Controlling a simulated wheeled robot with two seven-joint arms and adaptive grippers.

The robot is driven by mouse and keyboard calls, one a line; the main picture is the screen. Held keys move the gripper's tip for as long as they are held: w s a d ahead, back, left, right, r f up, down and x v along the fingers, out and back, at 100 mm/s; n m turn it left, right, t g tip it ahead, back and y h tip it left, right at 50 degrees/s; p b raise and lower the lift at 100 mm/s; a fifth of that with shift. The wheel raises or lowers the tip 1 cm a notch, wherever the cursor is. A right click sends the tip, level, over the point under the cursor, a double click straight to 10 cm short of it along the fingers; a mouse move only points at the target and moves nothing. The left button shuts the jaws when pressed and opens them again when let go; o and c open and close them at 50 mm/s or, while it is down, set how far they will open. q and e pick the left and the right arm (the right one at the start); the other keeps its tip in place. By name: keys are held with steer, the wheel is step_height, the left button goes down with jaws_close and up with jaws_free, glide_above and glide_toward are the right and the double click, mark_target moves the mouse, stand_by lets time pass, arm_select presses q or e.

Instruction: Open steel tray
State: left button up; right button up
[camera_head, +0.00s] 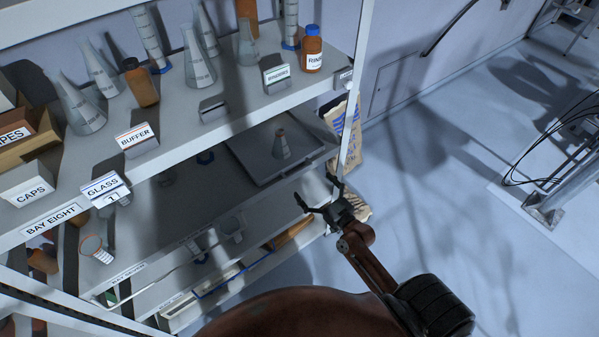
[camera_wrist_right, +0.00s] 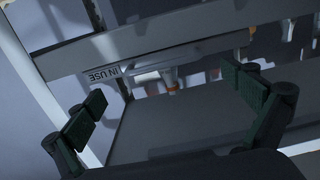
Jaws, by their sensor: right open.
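The steel tray (camera_head: 252,152) appears as a flat grey tray with a thin rim on the middle shelf, near its right end. My right gripper (camera_head: 318,190) is open and empty, in front of the shelf's right end and near the tray's front corner in the picture. I see no contact with the tray. The right wrist view shows both fingers spread, with a dark flat surface (camera_wrist_right: 190,122) between and beyond them; I cannot tell if that is tray or shelf. My left gripper is not in view.
The upper shelf (camera_head: 190,135) holds flasks, cylinders, brown bottles and label blocks. A white upright post (camera_head: 357,90) stands at the shelf's right end, with a printed sack (camera_head: 347,140) behind it. An "IN USE" label (camera_wrist_right: 103,74) shows in the wrist view. Open floor (camera_head: 440,210) lies to the right.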

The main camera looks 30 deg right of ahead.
mark_target(300, 171)
steer(key=w, duration=0.7)
steer(key=shift+w+a+r, duration=0.2)
steer(key=shift+w+a, duration=0.15)
steer(key=shift+w, duration=0.05)
